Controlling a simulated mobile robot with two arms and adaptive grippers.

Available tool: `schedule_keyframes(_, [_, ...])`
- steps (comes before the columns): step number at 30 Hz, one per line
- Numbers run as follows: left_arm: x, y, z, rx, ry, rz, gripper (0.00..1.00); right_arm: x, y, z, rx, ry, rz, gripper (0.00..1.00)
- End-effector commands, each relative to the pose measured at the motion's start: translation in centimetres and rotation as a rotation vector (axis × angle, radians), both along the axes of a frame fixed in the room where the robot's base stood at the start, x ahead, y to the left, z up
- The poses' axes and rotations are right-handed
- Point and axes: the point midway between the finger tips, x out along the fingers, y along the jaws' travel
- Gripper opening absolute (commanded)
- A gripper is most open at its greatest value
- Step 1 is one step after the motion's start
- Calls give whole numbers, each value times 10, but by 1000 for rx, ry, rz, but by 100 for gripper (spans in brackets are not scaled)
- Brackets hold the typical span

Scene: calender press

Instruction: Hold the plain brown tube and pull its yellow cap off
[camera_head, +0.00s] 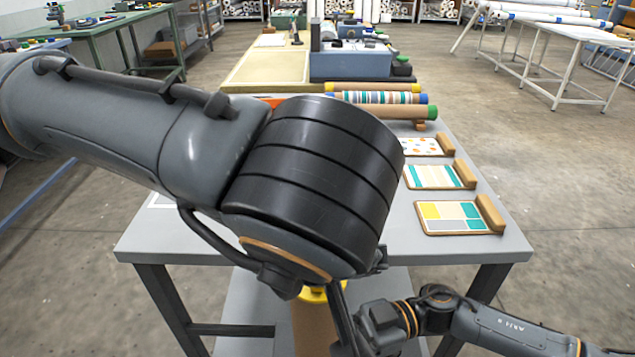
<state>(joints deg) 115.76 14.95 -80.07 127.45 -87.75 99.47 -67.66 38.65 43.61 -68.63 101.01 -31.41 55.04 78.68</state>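A plain brown tube (313,328) stands roughly upright in front of the table, running off the bottom edge of the head view. Its yellow cap (318,294) shows at the tube's top, just under my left arm's big dark joint; much of the cap is hidden. My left arm comes in from the left and covers the middle of the view. A dark finger-like part (342,312) passes close beside the cap. My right gripper (365,330) reaches in from the lower right, beside the tube. Neither gripper's fingertips show clearly, so their grip is unclear.
A grey table (440,248) stands ahead. On it are pattern cards (458,217) with wooden blocks, a striped tube (375,97), a brown tube with a green cap (404,112), and a blue machine (348,64) farther back.

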Motion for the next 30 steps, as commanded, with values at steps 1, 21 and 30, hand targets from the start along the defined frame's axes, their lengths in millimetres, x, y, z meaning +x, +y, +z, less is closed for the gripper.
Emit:
schedule_keyframes(1, [1,0,-2,0,0,0,89,0,0,0,0,0,-1,3])
schedule_keyframes(21, [2,0,-4,0,1,0,24,0,0,0,-1,0,0,3])
schedule_keyframes(30, [2,0,-3,0,1,0,23,0,0,0,0,0,0,3])
